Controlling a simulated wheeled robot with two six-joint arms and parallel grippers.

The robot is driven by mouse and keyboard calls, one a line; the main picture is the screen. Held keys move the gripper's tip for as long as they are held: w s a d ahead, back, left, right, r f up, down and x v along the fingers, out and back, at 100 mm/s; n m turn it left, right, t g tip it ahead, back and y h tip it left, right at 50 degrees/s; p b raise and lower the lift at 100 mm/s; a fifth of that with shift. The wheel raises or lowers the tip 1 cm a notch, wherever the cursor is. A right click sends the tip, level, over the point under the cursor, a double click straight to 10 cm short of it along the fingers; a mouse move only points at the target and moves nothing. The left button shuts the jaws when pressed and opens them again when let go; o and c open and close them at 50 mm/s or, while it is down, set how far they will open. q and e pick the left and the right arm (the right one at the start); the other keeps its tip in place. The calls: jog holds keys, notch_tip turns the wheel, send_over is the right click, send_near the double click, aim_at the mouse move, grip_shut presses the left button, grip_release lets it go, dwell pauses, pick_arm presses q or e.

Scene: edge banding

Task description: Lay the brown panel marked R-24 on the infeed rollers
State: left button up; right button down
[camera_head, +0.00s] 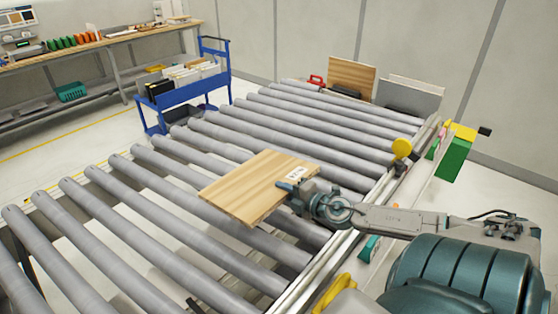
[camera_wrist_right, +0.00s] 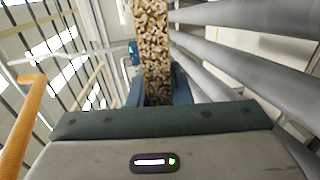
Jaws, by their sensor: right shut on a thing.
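A light brown wood-grain panel (camera_head: 252,187) is over the grey infeed rollers (camera_head: 190,212), roughly flat, near their right side. It has a white label (camera_head: 297,173) whose print is too small to read. My right gripper (camera_head: 290,188) is shut on the panel's right edge. In the right wrist view the panel's speckled edge (camera_wrist_right: 155,45) stands between the two dark fingers of the right gripper (camera_wrist_right: 158,88), with the rollers (camera_wrist_right: 250,65) to the right. I cannot tell whether the panel touches the rollers. My left gripper is not in view.
A metal side rail (camera_head: 330,262) runs along the rollers' right side, with a yellow knob (camera_head: 401,148) by it. A blue cart (camera_head: 185,95) stands behind the rollers. Another brown panel (camera_head: 352,76) and a grey panel (camera_head: 408,97) stand at the back. Rollers left of the panel are clear.

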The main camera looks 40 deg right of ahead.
jog(key=shift+s+f+b, duration=0.1)
jog(key=shift+f+b, duration=0.25)
jog(key=shift+b, duration=0.1)
jog(key=shift+f+b, duration=0.3)
jog(key=shift+f, duration=0.05)
notch_tip(320, 180, down, 11)
jog(key=b, duration=1)
jog(key=shift+c, duration=1)
grip_release()
jog(key=shift+f, duration=0.15)
